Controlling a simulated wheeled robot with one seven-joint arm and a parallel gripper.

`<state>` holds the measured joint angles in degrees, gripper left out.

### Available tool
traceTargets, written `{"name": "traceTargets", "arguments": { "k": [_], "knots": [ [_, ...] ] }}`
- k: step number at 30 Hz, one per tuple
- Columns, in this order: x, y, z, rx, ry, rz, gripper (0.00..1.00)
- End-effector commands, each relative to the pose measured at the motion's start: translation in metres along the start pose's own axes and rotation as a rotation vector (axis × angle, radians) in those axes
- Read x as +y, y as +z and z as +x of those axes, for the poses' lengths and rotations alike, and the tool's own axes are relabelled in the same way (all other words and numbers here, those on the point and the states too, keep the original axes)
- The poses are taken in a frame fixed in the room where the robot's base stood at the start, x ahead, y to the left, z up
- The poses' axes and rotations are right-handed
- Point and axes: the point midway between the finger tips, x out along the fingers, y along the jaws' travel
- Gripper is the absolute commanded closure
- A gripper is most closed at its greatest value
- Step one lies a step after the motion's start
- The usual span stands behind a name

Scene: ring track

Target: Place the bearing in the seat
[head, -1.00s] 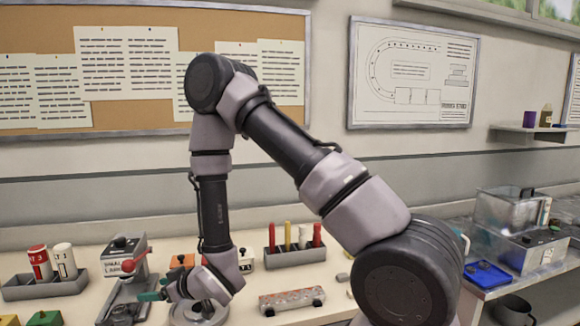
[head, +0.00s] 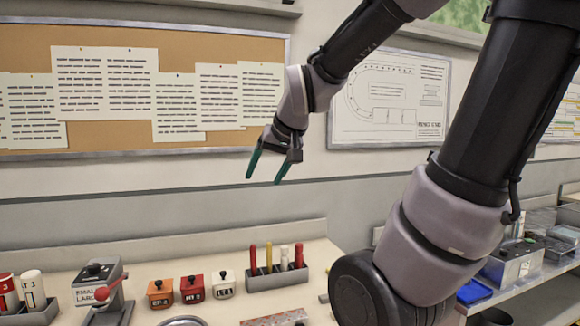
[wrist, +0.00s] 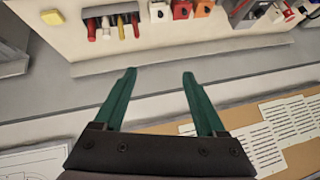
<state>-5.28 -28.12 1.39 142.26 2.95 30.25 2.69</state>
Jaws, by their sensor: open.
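My gripper (head: 265,181) is raised high in front of the wall, well above the workbench, with its green fingers apart. In the wrist view the fingers (wrist: 160,74) are spread with nothing between them. I cannot make out a bearing or its seat for certain. The rim of a round grey metal piece (head: 183,321) shows at the bottom edge of the head view, mostly cut off. I cannot tell whether it is the seat or the bearing.
The bench (head: 150,258) holds a tool rack (head: 274,275), orange (head: 160,292), red (head: 193,289) and white (head: 223,284) boxes, a grey device with a red knob (head: 100,290) and white-and-red cylinders (head: 33,288). A side shelf (head: 520,290) stands right. Air around my gripper is clear.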

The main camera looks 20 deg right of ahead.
Motion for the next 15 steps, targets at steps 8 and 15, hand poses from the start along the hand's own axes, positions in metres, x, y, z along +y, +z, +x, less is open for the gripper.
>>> {"name": "traceTargets", "arguments": {
  "k": [8,15],
  "knots": [
    [0.021,0.042,-0.074,-0.060,0.003,0.153,0.27],
    [0.022,0.049,-0.081,-0.075,0.002,0.172,0.27]
  ]
}}
